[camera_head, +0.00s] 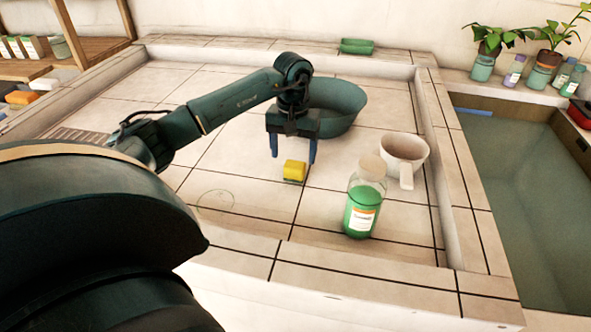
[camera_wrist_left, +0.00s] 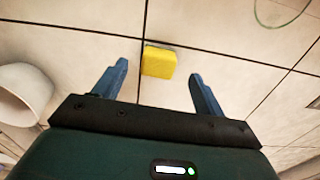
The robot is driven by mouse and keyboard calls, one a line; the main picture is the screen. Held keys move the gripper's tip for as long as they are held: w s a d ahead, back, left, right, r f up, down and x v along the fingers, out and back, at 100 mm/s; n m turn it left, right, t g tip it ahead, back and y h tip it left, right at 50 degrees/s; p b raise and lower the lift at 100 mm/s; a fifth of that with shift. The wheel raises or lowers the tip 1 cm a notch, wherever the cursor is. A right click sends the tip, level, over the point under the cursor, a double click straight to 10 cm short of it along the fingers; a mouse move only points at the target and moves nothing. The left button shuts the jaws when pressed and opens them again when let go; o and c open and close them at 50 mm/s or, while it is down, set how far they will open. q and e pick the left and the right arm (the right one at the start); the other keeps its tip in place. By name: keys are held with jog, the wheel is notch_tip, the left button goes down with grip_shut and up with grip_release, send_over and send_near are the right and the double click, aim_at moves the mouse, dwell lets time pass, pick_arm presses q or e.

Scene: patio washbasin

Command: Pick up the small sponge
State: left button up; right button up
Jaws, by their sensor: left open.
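The small sponge (camera_head: 294,170) is a yellow block lying on the tiled basin floor. It also shows in the left wrist view (camera_wrist_left: 159,62), near the top middle. My left gripper (camera_head: 293,158) is open, with its blue fingers pointing down. In the left wrist view my left gripper (camera_wrist_left: 158,85) has one finger on each side of the sponge's line, with clear gaps. The sponge lies a little beyond the fingertips there and is not held. My right gripper is not in view.
A dark green bowl (camera_head: 338,106) sits behind my gripper. A thin clear ring (camera_head: 215,200) lies to the left. A raised tiled rim (camera_head: 455,155) borders the right side.

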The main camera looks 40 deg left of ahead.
aim_at(294, 166)
pick_arm(q)
jog(key=shift+w+f, duration=0.1)
jog(key=shift+f, duration=2.65)
jog(key=shift+c, duration=0.4)
jog(key=c, duration=1)
jog(key=shift+r, duration=0.1)
notch_tip(294, 166, up, 10)
jog(key=shift+f, duration=0.1)
